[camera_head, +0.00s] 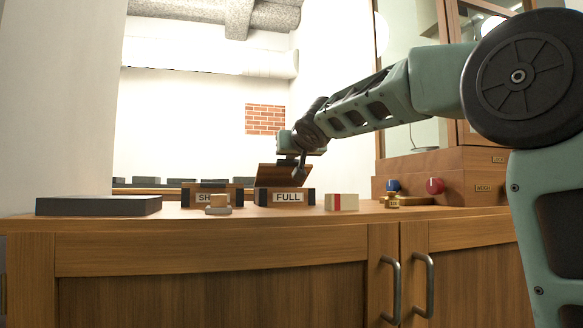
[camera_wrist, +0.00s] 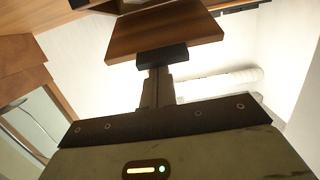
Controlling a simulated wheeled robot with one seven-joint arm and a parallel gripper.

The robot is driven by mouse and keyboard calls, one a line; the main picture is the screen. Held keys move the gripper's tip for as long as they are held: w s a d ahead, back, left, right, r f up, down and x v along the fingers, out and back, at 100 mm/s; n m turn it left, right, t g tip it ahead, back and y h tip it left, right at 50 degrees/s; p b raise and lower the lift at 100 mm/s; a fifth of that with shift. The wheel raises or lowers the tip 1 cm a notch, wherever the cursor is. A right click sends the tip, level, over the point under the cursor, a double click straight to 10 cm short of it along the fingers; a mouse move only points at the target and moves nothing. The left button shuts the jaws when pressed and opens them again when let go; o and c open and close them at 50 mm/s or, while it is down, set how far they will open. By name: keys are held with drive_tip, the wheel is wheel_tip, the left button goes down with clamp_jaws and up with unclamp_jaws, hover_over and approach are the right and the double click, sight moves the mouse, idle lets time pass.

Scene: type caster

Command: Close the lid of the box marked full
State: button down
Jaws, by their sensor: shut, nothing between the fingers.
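The box marked FULL (camera_head: 264,197) stands on the wooden counter, its label facing me. Its brown wooden lid (camera_head: 282,176) is raised and tilted up at the back. In the wrist view the lid (camera_wrist: 165,35) is a board with a dark block (camera_wrist: 162,60) on its near edge. My gripper (camera_head: 299,172) is above and beside the raised lid, pointing down. In the wrist view my gripper (camera_wrist: 158,82) is shut and empty, its fingertips close to the dark block. I cannot tell whether they touch it.
A second box (camera_head: 230,196), label partly hidden, stands left of the FULL box. A small block on a grey base (camera_head: 218,204) sits before it. A dark slab (camera_head: 99,205) lies left; a cream-and-red block (camera_head: 342,202) stands right. Blue (camera_head: 393,185) and red (camera_head: 435,186) knobs are farther right.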

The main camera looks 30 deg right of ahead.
drive_tip(key=shift+s+a+f+b, duration=0.1)
drive_tip(key=shift+s+f+b, duration=0.25)
drive_tip(key=shift+f+b, duration=0.9)
drive_tip(key=shift+s+a+f+b, duration=0.1)
drive_tip(key=shift+s+f+b, duration=0.3)
drive_tip(key=shift+b, duration=1.55)
drive_tip(key=f+b, duration=0.2)
drive_tip(key=b, duration=0.1)
drive_tip(key=shift+s+a, duration=0.1)
drive_tip(key=shift+s, duration=0.2)
drive_tip(key=shift+r, duration=0.1)
